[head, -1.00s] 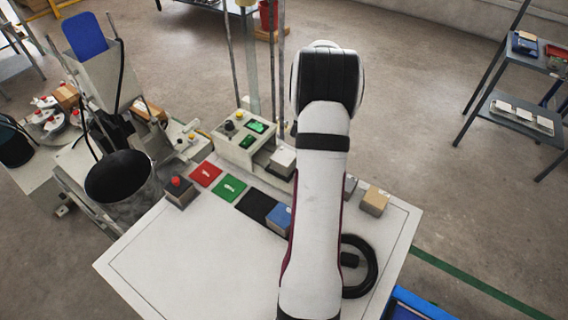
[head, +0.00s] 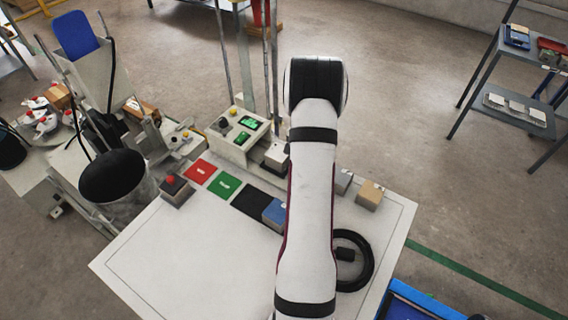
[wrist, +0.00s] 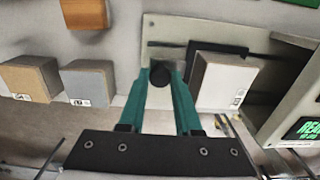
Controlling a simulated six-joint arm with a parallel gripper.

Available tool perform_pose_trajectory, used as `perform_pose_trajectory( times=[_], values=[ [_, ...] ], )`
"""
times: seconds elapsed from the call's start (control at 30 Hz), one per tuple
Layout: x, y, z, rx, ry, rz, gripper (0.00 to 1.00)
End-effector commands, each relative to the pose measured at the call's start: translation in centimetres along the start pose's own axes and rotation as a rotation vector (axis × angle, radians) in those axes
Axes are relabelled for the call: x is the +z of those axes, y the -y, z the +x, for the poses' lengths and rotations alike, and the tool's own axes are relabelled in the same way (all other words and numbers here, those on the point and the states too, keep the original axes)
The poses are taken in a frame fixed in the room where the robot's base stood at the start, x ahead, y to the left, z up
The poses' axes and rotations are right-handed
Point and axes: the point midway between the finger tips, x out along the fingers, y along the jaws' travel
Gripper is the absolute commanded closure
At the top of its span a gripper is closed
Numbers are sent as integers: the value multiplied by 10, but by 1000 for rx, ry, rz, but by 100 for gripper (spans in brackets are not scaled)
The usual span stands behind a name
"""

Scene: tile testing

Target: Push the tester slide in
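The tester (head: 237,135), a pale box with green lit screens, stands at the back edge of the white table; part of its READY screen (wrist: 303,128) shows in the wrist view. Its slide, a pale plate (wrist: 200,28) with a black knob (wrist: 160,76), lies under my gripper (wrist: 162,72). A white-topped tile block (wrist: 224,82) sits beside the knob, next to a black slot-like part. My gripper's two teal fingers stand apart, one on each side of the knob; whether they press on it is unclear. In the head view my arm hides the gripper and most of the slide.
Tan (head: 369,195) and grey (head: 343,181) blocks stand right of my arm. Red (head: 200,172), green (head: 224,185) and black (head: 252,202) pads, with a blue block (head: 275,214), lie to its left. A red-button box (head: 177,190) stands near the table's left edge. The front left tabletop is clear.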

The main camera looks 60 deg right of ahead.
Motion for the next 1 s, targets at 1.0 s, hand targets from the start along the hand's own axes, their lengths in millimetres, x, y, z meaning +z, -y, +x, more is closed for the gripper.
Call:
perform_pose_trajectory(
  times=[1.0],
  values=[
    [0, 34, -1, -1, -1, -1, 100]
  ],
)
